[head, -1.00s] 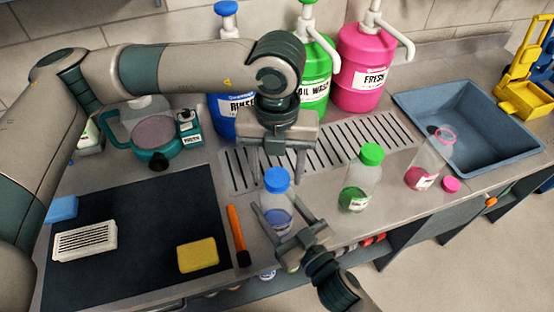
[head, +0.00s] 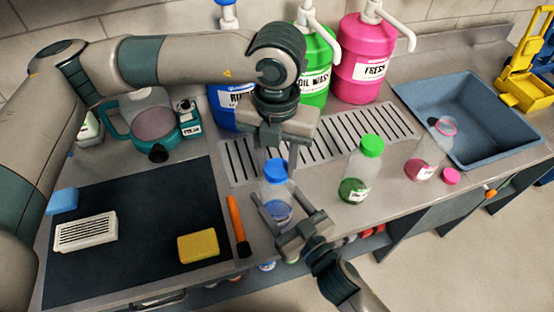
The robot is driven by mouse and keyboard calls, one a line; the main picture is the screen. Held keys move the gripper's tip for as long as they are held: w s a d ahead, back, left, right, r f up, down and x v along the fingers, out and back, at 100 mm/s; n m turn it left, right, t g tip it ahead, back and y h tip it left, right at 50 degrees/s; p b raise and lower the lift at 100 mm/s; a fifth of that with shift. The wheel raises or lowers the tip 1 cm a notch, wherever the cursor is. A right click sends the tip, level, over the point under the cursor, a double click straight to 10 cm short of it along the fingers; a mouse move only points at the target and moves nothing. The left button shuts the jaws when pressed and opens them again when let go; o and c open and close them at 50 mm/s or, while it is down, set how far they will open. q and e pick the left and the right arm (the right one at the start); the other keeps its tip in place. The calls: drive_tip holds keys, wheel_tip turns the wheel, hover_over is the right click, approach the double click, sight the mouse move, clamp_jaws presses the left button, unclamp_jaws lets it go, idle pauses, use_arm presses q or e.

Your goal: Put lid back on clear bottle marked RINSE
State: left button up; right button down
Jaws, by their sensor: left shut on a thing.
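The clear bottle (head: 278,211) with blue liquid stands upright at the front of the counter. I cannot read its label. A blue lid (head: 275,170) is at its mouth; I cannot tell if it is seated. My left gripper (head: 277,168) points down from above and is shut on the blue lid. My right gripper (head: 277,196) comes in from the front, low, with its fingers on both sides of the bottle. I cannot tell whether its fingers press on the bottle.
A green-lidded bottle (head: 361,172) stands to the right. Beyond it are an open bottle with pink liquid (head: 427,155), a loose pink lid (head: 451,176) and a sink (head: 478,115). An orange-handled tool (head: 237,220) lies close left. Pump containers stand behind.

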use_arm(q)
drive_tip(key=m, duration=1.4)
drive_tip(key=shift+m, duration=0.4)
drive_tip(key=m, duration=1.3)
drive_tip(key=shift+f+m, duration=0.1)
drive_tip(key=shift+m, duration=0.2)
drive_tip(key=o, duration=1.2)
drive_tip(key=shift+c, duration=0.2)
drive_tip(key=shift+r, duration=2.3)
drive_tip(key=shift+c, duration=0.3)
